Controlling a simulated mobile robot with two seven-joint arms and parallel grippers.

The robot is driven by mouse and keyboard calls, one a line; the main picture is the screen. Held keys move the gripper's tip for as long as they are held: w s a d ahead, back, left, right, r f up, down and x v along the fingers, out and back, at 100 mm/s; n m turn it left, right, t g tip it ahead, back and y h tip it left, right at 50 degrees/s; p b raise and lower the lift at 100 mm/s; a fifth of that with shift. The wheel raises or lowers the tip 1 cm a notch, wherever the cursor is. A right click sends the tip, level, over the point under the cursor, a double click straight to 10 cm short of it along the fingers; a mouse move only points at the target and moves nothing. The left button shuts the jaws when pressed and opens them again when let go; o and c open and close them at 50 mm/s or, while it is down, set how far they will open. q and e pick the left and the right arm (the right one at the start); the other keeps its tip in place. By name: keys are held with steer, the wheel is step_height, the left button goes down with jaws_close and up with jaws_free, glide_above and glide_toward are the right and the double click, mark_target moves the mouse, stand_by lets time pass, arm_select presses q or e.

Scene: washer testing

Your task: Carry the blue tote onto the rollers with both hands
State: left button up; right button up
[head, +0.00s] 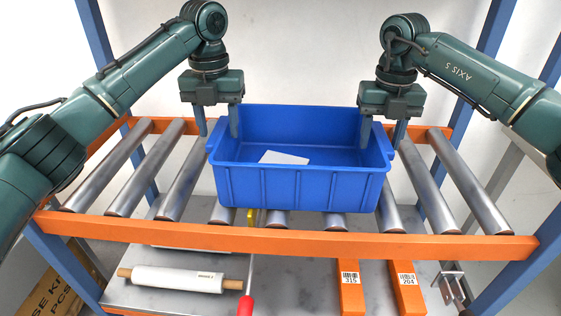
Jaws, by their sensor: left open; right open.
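The blue tote (300,187) sits upright on the rollers (135,172), near the middle of the rack. A white card or sheet lies inside it. My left gripper (217,128) is open at the tote's left end, with one finger outside the wall and the other inside. My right gripper (382,138) is open at the tote's right end, its fingers on either side of that wall. Whether the fingers touch the walls cannot be told. The rollers under the tote are partly hidden by it.
An orange rail (270,238) runs along the rack's front, between blue posts (92,28). Bare rollers lie left and right of the tote. On the lower shelf are a white roll (178,279), a red-handled tool (245,305) and orange bars (351,290) with labels.

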arm_select(q)
step_height(320, 180, up, 10)
steer(key=shift+f, duration=0.2)
arm_select(e)
step_height(320, 180, up, 12)
stand_by(0.3)
